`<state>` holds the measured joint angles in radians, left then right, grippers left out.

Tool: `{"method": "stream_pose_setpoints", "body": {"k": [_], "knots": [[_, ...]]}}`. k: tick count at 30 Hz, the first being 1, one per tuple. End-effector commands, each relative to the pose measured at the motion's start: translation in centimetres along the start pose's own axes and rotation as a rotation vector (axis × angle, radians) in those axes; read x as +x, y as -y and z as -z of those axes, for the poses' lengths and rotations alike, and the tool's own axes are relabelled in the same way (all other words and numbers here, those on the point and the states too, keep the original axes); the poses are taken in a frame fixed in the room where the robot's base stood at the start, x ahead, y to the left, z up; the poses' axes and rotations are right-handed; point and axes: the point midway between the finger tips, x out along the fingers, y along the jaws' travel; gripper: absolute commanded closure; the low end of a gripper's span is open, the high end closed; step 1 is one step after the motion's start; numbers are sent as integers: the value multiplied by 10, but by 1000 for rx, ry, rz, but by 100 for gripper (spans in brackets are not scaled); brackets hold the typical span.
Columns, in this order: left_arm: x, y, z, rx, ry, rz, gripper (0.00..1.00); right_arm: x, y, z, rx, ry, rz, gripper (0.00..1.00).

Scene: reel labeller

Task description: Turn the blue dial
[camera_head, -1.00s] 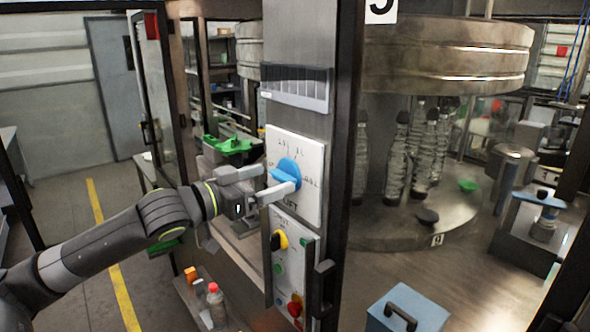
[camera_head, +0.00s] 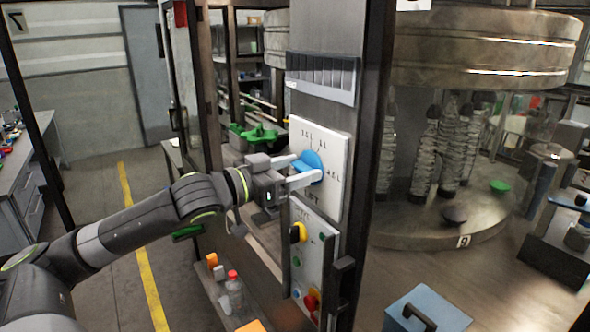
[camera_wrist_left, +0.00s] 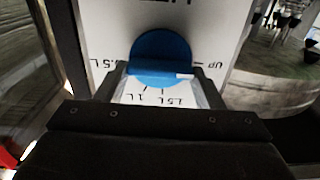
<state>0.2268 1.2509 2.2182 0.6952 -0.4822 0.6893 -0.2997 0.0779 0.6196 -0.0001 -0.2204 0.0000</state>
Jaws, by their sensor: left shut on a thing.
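The blue dial (camera_head: 313,166) is round with a raised grip bar and sits on a white plate (camera_head: 333,144) with printed volume marks and "LIFT". My left gripper (camera_head: 306,169) reaches it from the left, one finger above and one below. In the left wrist view the blue dial (camera_wrist_left: 160,52) lies between the fingertips of my left gripper (camera_wrist_left: 161,82), which are shut on its bar. Marks such as "1L" and "1.5L" show between the fingers, and "UP" shows to the right. The fingers hide part of the dial's edge. My right gripper is not in view.
Below the plate is a control panel (camera_head: 313,252) with a yellow-and-black knob (camera_head: 298,232) and coloured buttons. A black handle (camera_head: 342,290) juts out beside it. A bottle with a red cap (camera_head: 234,291) stands on a low ledge. Bottles (camera_head: 437,150) stand behind glass at right.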

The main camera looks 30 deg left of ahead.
Motion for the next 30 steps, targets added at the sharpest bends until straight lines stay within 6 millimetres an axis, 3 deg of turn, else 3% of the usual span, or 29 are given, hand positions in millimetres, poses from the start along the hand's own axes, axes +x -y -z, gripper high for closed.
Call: {"method": "stream_pose_setpoints", "body": {"k": [11,30], "knots": [[0,0,-2,169,1,1,61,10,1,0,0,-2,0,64],[0,-3,-3,767,1,2,61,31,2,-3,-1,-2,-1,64]]}}
